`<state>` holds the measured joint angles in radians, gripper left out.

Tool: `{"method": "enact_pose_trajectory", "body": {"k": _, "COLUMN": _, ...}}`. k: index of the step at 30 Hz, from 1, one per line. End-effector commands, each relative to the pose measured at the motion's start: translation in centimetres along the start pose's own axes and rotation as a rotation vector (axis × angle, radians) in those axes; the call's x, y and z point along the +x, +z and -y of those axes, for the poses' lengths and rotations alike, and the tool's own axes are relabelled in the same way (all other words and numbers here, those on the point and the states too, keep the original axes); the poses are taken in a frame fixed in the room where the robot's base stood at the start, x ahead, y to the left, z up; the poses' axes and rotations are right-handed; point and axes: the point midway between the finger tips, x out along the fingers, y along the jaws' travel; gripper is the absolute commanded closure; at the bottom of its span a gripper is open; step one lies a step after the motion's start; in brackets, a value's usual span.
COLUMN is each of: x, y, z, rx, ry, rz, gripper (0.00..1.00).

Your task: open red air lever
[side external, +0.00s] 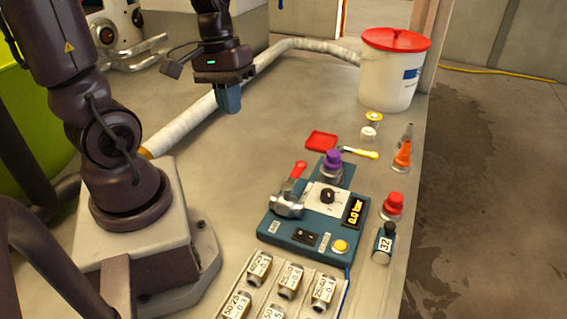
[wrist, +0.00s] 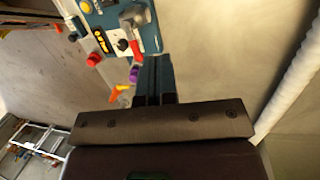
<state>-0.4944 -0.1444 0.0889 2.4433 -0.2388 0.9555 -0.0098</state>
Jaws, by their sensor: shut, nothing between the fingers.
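The red air lever (side external: 296,172) is a red-handled lever on a metal valve (side external: 289,203) at the left of the teal control box (side external: 273,226). In the wrist view the red lever (wrist: 136,50) shows just above my fingertips in the picture. The box's display (side external: 354,212) reads 0.0 bar. My gripper (side external: 229,108) has blue fingers pointing down, shut and empty. It hangs above the bench, behind and to the left of the box, apart from the lever. The fingers (wrist: 153,65) also show in the wrist view.
A purple knob (side external: 331,159) stands at the box's back. A red knob (side external: 393,202) and a bottle marked 32 (side external: 384,244) stand to the right. A tray of labelled fittings (side external: 285,277) is in front. A white hose (side external: 196,118) crosses behind; a white bucket (side external: 390,75) stands at back right.

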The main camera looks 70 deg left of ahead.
Motion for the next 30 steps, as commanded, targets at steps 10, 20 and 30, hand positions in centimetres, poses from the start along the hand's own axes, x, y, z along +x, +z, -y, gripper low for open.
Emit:
{"method": "enact_pose_trajectory", "body": {"k": 10, "x": 5.8, "y": -1.6, "z": 4.7, "rx": -0.676, "ry": 0.264, "rz": 0.344, "gripper": 1.0}}
{"method": "enact_pose_trajectory", "body": {"k": 20, "x": 10.1, "y": -4.2, "z": 8.0, "rx": -1.284, "ry": 0.597, "rz": 0.55, "gripper": 1.0}}
{"method": "enact_pose_trajectory", "body": {"k": 30, "x": 9.3, "y": -7.2, "z": 7.5, "rx": -1.435, "ry": 0.783, "rz": 0.555, "gripper": 1.0}}
